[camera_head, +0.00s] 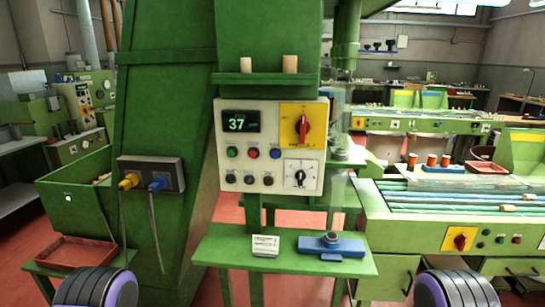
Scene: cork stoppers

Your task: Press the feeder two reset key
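A pale control panel (271,146) is mounted on the green machine in the middle of the view. Its display (240,121) reads 37. Its upper row has a green button (232,152), a red button (253,152) and a blue button (275,153). Below them is a row of dark buttons (249,179). The labels are too small to read, so I cannot tell which is the feeder two reset key. A red rotary switch (303,126) sits on a yellow plate at the upper right, above a black knob (300,176). Neither gripper is in view.
Two corks (290,64) stand on the ledge above. Plugs (157,184) and hanging cables are left of the panel. The space before the panel looks clear.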

